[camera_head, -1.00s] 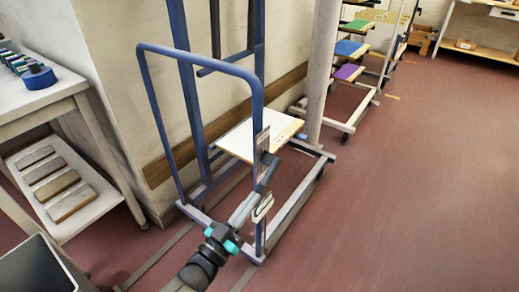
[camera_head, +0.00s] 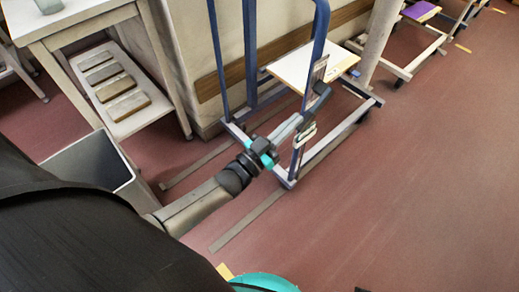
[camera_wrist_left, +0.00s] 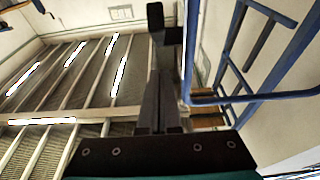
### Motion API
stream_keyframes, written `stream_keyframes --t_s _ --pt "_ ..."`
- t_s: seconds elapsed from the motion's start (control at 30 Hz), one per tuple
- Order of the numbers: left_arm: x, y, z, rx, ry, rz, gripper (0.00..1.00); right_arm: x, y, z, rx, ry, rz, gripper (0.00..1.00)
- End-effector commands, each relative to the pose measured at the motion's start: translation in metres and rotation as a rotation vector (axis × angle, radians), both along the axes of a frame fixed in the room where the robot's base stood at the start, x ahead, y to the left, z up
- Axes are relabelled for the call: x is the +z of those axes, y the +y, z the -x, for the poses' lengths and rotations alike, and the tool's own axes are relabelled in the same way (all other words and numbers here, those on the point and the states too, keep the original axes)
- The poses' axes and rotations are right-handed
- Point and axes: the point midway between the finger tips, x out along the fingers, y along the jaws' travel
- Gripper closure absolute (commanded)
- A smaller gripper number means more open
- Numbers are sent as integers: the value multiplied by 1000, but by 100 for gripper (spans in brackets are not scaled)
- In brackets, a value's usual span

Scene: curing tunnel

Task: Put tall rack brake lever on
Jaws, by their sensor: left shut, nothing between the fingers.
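The tall rack (camera_head: 221,62) is a blue wheeled frame standing by the wall. A dark bar-like piece (camera_head: 319,98), which looks like its brake lever, sits at its near right post. The shut fingers also show in the left wrist view (camera_wrist_left: 159,74). My right gripper is not in view.
A pale board (camera_head: 300,66) lies on the rack. A grey bin (camera_head: 92,163) and a white table (camera_head: 85,15) with several blocks on its lower shelf (camera_head: 137,121) stand at left. Other wheeled racks (camera_head: 417,59) stand behind. The red floor at right is clear.

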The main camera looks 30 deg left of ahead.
Motion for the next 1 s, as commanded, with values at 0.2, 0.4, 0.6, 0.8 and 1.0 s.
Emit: stream_keyframes --t_s 0.2,0.4,0.6,0.8,1.0 --pt "-13 14 37 0 8 -2 100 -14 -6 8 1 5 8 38" --pt "-26 26 70 0 4 0 100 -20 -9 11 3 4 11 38" --pt "-32 32 86 0 1 0 100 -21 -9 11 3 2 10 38" --pt "-33 33 88 0 -1 0 100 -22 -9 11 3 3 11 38" --pt "-33 32 88 0 0 0 100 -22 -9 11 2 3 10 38"
